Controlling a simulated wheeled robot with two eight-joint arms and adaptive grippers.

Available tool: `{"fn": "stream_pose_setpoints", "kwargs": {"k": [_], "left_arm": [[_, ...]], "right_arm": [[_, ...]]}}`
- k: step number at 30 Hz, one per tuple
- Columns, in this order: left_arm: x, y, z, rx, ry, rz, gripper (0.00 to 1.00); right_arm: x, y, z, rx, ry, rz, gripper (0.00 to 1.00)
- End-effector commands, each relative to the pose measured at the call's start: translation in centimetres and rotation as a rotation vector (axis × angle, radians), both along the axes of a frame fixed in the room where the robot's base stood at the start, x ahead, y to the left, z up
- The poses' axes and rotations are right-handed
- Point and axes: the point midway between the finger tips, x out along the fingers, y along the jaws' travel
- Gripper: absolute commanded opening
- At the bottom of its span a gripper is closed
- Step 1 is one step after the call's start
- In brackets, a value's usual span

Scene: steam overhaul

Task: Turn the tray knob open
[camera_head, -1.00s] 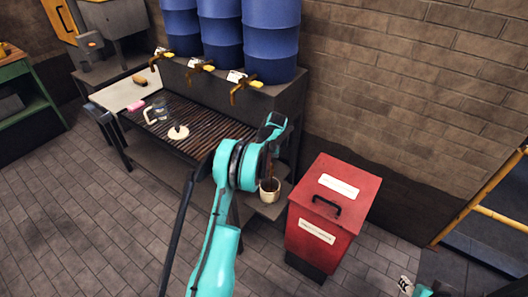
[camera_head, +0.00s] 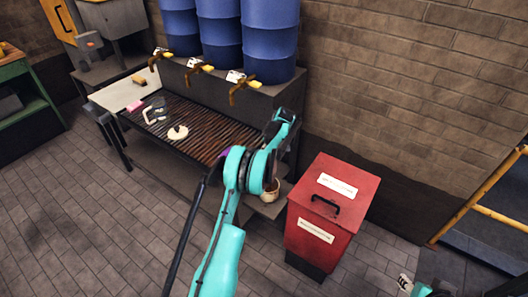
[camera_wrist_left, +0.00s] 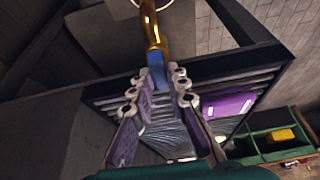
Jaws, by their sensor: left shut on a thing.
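The tray knob is a blue handle (camera_wrist_left: 157,76) on a brass tap (camera_wrist_left: 150,25) in the left wrist view. My left gripper (camera_wrist_left: 158,82) is shut on this handle, with purple-sided fingers on either side of it. In the head view my arm hides the grip and the tap. A mug (camera_head: 271,190) stands on the low shelf behind my arm. The slatted tray (camera_head: 190,115) is the dark grill top of the stand. My right gripper (camera_head: 404,283) shows only partly at the bottom right edge, and its jaws are unclear.
Three blue barrels (camera_head: 268,40) with brass taps (camera_head: 243,90) stand above the tray. A round white lid (camera_head: 178,132) and a glass pot (camera_head: 155,112) are on the tray. A red bin (camera_head: 322,215) stands close right of my left arm. Floor at the left is clear.

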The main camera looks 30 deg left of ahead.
Motion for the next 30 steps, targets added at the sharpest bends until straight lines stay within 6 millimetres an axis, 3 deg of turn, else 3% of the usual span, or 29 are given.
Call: {"fn": "stream_pose_setpoints", "kwargs": {"k": [8,9,11,22,30], "left_arm": [[0.0,-0.1,0.0,-0.002,0.001,-0.001,0.00],[0.0,-0.1,0.0,-0.002,0.001,-0.001,0.26],[0.0,-0.1,0.0,-0.002,0.001,-0.001,0.36],[0.0,-0.2,0.5,-0.001,0.000,-0.001,0.36],[-0.2,-2.2,5.2,-0.001,0.001,-0.003,0.36]], "right_arm": [[0.0,0.0,0.0,0.000,0.000,0.000,0.40],[0.0,0.0,0.0,0.000,0.000,0.000,0.40],[0.0,0.0,0.0,0.000,0.000,0.000,0.40],[0.0,0.0,0.0,0.000,0.000,0.000,0.40],[0.0,0.0,0.0,0.000,0.000,0.000,0.40]]}}
